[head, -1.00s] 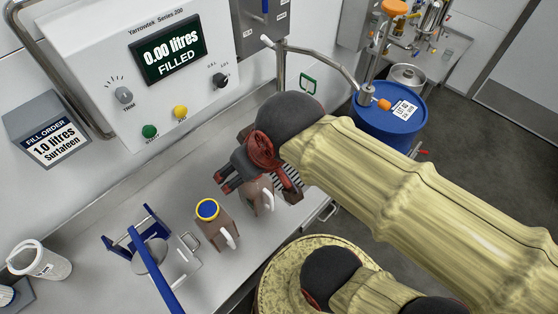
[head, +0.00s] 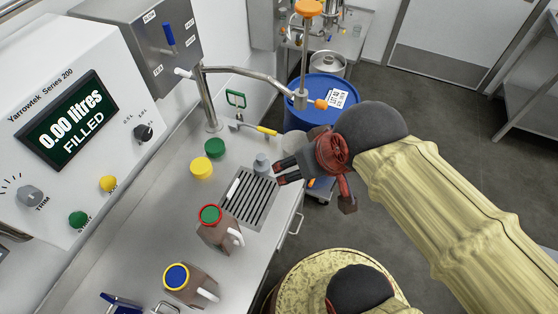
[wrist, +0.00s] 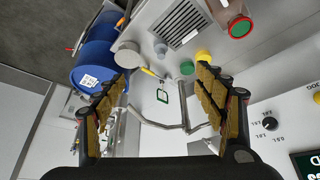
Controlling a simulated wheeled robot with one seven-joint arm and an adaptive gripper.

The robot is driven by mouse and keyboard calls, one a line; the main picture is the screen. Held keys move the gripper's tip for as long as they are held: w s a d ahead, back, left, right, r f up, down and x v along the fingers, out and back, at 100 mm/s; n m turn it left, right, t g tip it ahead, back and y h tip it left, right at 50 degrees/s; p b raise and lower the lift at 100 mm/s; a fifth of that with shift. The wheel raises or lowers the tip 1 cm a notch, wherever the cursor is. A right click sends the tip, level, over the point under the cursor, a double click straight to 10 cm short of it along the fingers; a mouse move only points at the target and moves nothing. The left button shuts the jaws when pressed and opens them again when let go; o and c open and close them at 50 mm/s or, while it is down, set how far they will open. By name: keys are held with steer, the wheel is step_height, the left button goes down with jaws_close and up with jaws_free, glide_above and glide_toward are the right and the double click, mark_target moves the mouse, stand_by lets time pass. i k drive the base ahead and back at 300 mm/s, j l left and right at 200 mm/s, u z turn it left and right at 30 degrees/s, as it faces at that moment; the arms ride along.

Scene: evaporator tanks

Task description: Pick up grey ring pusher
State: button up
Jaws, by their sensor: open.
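A small grey stepped piece, which looks like the grey ring pusher (head: 262,162), stands on the steel counter at the far right corner of the drain grate. In the wrist view a small grey round piece at the end of the grate appears to be the same pusher (wrist: 161,48). My gripper (head: 279,172) is open and empty, its fingers pointing left just right of the pusher in the head view. The gripper (wrist: 162,82) shows its two spread fingers in the wrist view, with nothing between them. I cannot tell the height gap.
The drain grate (head: 247,198) lies by the counter edge. A green cap (head: 214,147), a yellow cap (head: 201,168) and a yellow-handled tool (head: 266,131) lie nearby. Brown jugs with a red-rimmed lid (head: 210,214) and a blue lid (head: 176,276) stand nearer. A blue drum (head: 309,95) stands beyond.

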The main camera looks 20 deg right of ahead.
mark_target(262, 166)
steer(key=i+z, duration=0.1)
steer(key=z, duration=0.35)
steer(key=i+z, duration=0.1)
steer(key=z, duration=0.35)
steer(key=i+j+z, duration=0.1)
steer(key=z, duration=0.35)
